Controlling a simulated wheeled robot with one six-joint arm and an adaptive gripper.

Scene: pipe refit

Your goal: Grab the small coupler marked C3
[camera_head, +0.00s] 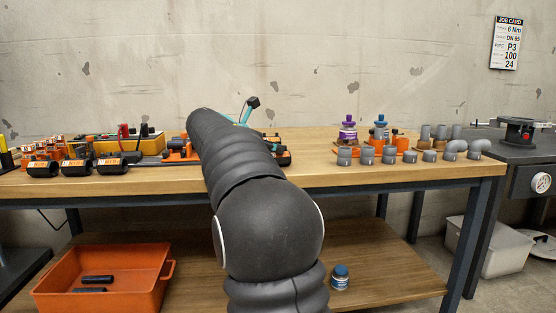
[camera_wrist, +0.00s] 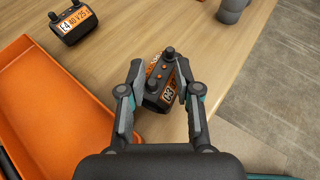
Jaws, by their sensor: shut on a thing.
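In the wrist view, the small coupler marked C3 (camera_wrist: 166,97) is black with an orange label and two dark round knobs on top. My gripper (camera_wrist: 160,90) has its two fingers on either side of it, closed against it. The coupler is tilted in the picture, over or on the wooden table; I cannot tell whether it touches the wood. In the head view my arm hides the gripper and this coupler.
In the wrist view, another coupler (camera_wrist: 74,24) with an orange label lies at top left, near an orange tray (camera_wrist: 50,120). The bench (camera_head: 400,180) carries several grey fittings (camera_head: 388,155) and a purple-capped bottle (camera_head: 348,131). An orange bin (camera_head: 150,262) stands on the lower shelf.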

